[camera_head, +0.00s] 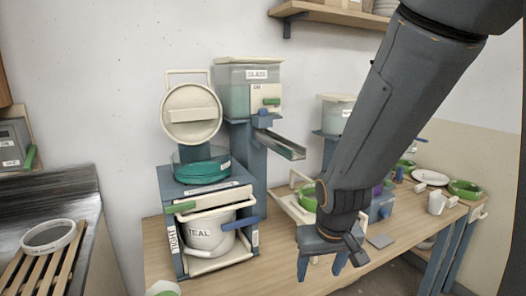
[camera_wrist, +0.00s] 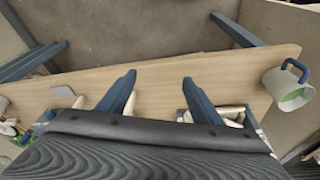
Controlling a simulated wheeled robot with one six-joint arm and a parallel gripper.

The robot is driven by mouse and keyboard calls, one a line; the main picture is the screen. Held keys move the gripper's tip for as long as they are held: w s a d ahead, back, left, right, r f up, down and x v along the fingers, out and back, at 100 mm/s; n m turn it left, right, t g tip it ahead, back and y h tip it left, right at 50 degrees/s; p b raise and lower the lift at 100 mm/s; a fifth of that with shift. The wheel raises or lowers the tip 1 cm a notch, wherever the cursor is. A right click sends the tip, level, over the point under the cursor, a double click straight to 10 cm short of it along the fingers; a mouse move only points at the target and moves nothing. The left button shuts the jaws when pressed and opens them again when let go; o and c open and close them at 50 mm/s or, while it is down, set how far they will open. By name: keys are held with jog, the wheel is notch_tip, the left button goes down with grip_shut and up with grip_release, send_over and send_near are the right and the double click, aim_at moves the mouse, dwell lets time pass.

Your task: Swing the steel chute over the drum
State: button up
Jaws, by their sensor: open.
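The steel chute (camera_head: 283,146) is a grey trough under the glaze hopper (camera_head: 248,90). It slopes down to the right, with its free end away from the teal drum (camera_head: 203,170). The drum stands left of the hopper post on a blue stand, and its round cream lid (camera_head: 191,113) is tipped up. My gripper (camera_head: 330,272) is low over the front of the bench, below and to the right of the chute. Its fingers are apart with nothing between them, as the wrist view (camera_wrist: 158,82) also shows. The chute is not recognisable in the wrist view.
A white bucket marked TEAL (camera_head: 207,238) sits in the stand below the drum. A second hopper (camera_head: 336,113), green bowls (camera_head: 465,188) and a white mug (camera_head: 437,203) are at right. In the wrist view, a white container with a blue handle (camera_wrist: 287,88) is by the bench edge.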

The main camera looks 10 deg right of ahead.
aim_at(298, 157)
jog(key=w+d+r+n+t, duration=0.1)
jog(key=w+r+t, duration=0.25)
jog(key=w, duration=0.55)
jog(key=w+d+r+t, duration=0.2)
jog(key=w+r+t, duration=0.15)
jog(key=w, duration=0.45)
jog(key=w+r+t+y, duration=0.1)
jog(key=w+r+t, duration=0.1)
jog(key=r, duration=0.1)
jog(key=w+a+r+n+t+y, duration=0.1)
jog(key=w+r+t+y, duration=0.1)
jog(key=w+r, duration=0.1)
jog(key=w+a+r+n+t+y, duration=0.1)
jog(key=w+r+t+y, duration=0.1)
jog(key=r, duration=0.2)
jog(key=shift+w+t, duration=0.15)
jog(key=shift+t, duration=0.15)
jog(key=shift+w+a+r+n+t+y, duration=0.15)
jog(key=shift+r+n+t+y, duration=0.2)
jog(key=shift+r, duration=0.2)
jog(key=shift+p+x, duration=1.45)
jog(key=shift+x, duration=2.35)
grip_shut()
jog(key=shift+a, duration=0.1)
